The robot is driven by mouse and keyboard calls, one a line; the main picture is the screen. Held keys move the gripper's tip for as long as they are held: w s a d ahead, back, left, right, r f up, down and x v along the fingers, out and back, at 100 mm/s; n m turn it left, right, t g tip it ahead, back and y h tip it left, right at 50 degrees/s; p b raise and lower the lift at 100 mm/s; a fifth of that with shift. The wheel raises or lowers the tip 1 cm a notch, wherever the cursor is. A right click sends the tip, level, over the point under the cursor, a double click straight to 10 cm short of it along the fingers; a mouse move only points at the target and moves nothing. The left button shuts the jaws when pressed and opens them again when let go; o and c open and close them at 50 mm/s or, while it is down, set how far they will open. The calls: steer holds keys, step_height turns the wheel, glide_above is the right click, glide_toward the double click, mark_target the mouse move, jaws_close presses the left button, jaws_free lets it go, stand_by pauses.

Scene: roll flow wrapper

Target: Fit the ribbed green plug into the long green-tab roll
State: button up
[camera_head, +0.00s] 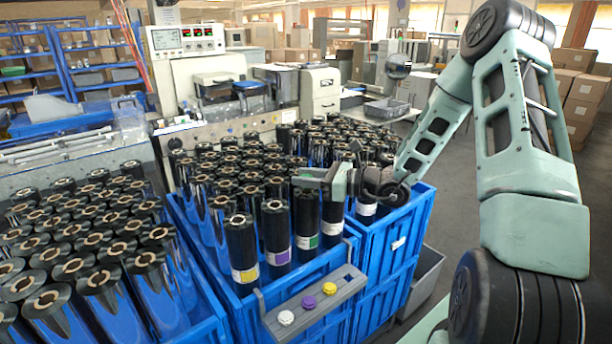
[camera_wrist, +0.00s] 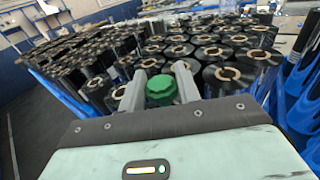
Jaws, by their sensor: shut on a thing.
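The ribbed green plug (camera_wrist: 161,90) sits between my two fingers in the wrist view. My gripper (camera_wrist: 158,82) is shut on it. In the head view my gripper (camera_head: 302,179) is above the front row of rolls, over the top of the green-tab roll (camera_head: 306,236). That roll is black and upright, with a green and white label. The gap between plug and roll core cannot be judged.
A grey holder (camera_head: 318,309) on the blue crate's front carries a white plug (camera_head: 286,318), a purple plug (camera_head: 309,303) and a yellow plug (camera_head: 329,288). Yellow-label (camera_head: 245,274), purple-label (camera_head: 277,250) and white-label (camera_head: 333,229) rolls stand close beside the green one. Rolls crowd behind.

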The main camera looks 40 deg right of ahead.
steer(key=shift+f+b, duration=0.4)
steer(key=shift+f, duration=0.4)
steer(key=shift+r+p, duration=0.3)
steer(key=shift+p, duration=0.1)
stand_by(1.0)
steer(key=shift+r+p, duration=0.35)
steer(key=shift+r+p, duration=0.3)
stand_by(1.0)
steer(key=shift+r+p, duration=0.45)
steer(key=shift+r, duration=0.05)
steer(key=shift+r, duration=0.15)
stand_by(0.8)
